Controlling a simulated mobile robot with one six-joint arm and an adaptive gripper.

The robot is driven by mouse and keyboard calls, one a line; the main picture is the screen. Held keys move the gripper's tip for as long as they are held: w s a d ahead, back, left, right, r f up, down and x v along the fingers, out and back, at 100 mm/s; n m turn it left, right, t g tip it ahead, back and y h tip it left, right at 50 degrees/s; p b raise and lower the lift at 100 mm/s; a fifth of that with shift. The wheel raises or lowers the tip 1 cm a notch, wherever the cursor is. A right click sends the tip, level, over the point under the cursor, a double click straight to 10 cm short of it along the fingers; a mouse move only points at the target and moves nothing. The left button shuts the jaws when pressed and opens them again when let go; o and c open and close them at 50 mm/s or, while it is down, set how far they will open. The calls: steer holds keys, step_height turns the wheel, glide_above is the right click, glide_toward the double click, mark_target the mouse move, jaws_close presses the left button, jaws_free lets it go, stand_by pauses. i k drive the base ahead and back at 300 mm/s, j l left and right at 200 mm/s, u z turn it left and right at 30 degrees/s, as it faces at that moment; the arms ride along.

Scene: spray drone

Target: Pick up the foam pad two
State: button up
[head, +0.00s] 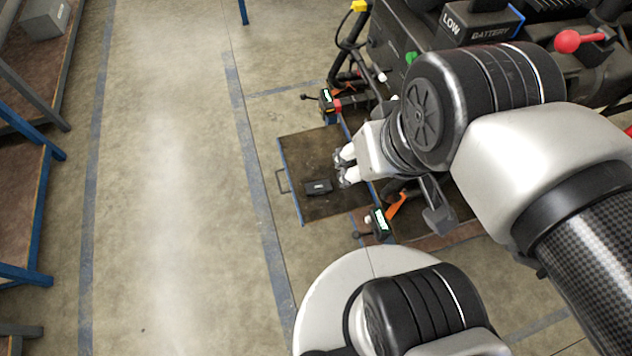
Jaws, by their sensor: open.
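A small dark grey block (318,187), possibly foam pad two, lies on a brown board (300,155) on the floor. It has a small pale mark on top, too small to read. My gripper (342,167) is open and looks empty. Its two fingers point left, with dark tips just right of the block in the picture. The gap in height between the tips and the block cannot be told from this view. The block is fully visible.
A large black machine (400,50) with a "LOW BATTERY" box (482,25) stands at the upper right. The board has a handle (282,181) on its left. Small tagged devices (327,103) flank the board. Blue-framed benches (25,190) line the left. The floor between is clear.

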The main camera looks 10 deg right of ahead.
mark_target(323, 187)
steer(key=k+l+z, duration=0.1)
steer(key=z, duration=2.3)
steer(key=u, duration=2.45)
steer(key=i+j+z, duration=0.15)
steer(key=j, duration=0.2)
steer(key=i+j+z, duration=0.15)
steer(key=j, duration=0.2)
steer(key=i+j+z, duration=0.15)
steer(key=j, duration=0.2)
steer(key=j+z, duration=0.15)
steer(key=j, duration=0.2)
